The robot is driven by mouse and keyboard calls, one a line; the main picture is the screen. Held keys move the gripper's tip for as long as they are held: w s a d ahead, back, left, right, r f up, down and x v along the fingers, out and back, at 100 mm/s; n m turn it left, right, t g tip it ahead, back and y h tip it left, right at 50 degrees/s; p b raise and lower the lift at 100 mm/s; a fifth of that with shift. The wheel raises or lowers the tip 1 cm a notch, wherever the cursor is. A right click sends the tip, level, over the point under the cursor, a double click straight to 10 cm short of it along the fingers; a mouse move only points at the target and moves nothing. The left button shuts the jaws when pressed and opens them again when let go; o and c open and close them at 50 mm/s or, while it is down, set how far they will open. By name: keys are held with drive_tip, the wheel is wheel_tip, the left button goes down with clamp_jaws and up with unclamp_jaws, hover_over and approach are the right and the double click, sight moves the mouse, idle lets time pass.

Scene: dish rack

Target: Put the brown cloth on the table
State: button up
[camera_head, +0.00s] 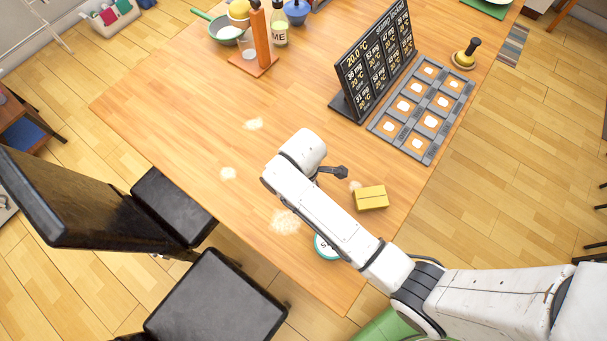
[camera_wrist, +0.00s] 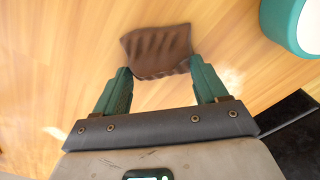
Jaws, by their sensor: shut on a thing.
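The brown cloth (camera_wrist: 158,44) is a dark, ribbed, crumpled piece in the wrist view. My gripper (camera_wrist: 158,68) has its two green fingers at either side of the cloth's near edge, shut on it. The wood table (camera_head: 190,100) lies under them. Whether the cloth touches the table top is hard to tell. In the head view my white arm reaches over the table's near part; the cloth is not visible there, and my fingers are not clear.
A yellow box (camera_head: 371,198) and a teal-rimmed round container (camera_head: 321,246) are near my arm. Dark chairs (camera_head: 215,300) line the left edge. The table's left middle is mostly clear, with pale patches.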

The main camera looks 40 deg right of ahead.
drive_tip(key=shift+f, duration=0.2)
drive_tip(key=o, duration=1.1)
wheel_tip(320, 180, up, 11)
drive_tip(key=shift+f, duration=0.1)
clamp_jaws()
idle(1.0)
drive_tip(key=shift+s, duration=0.1)
idle(0.4)
